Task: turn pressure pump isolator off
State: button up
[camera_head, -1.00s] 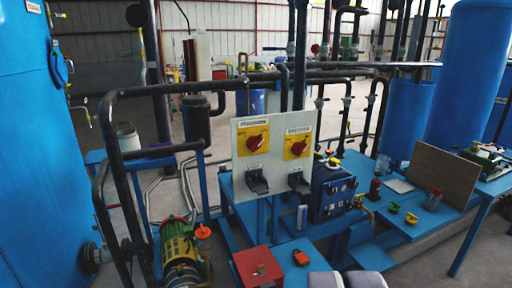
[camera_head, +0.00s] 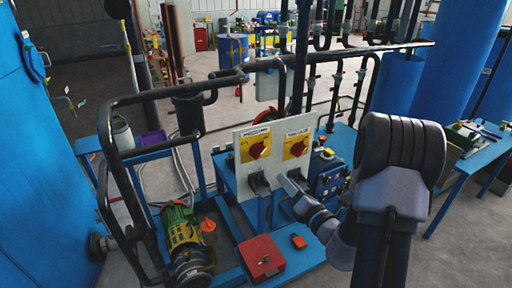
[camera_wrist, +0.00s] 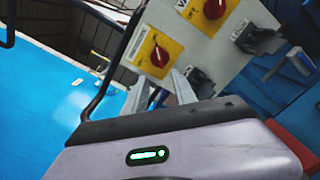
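A pale upright panel (camera_head: 275,172) carries two isolators, each a red rotary knob on a yellow plate. The left isolator (camera_head: 257,150) and right isolator (camera_head: 297,149) have labels above them that are too small to read surely in the head view. My gripper (camera_head: 284,181) is in front of the panel's lower part, below the knobs in the picture. In the wrist view, the left isolator (camera_wrist: 160,55) lies just beyond my gripper (camera_wrist: 160,88), whose two fingers are apart with nothing between them. The right isolator (camera_wrist: 214,8) is cut by the top edge.
Black fittings (camera_wrist: 254,39) stick out below the knobs. Dark pipe railing (camera_head: 112,165) stands left of the panel. A green and yellow pump (camera_head: 184,240) and a red box (camera_head: 261,258) are on the low blue frame. A blue tank (camera_head: 40,150) fills the left side.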

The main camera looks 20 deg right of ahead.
aim_at(261, 154)
jog(key=w, duration=1.5)
jog(key=shift+w+a, duration=0.35)
jog(key=shift+a, duration=0.05)
grip_shut()
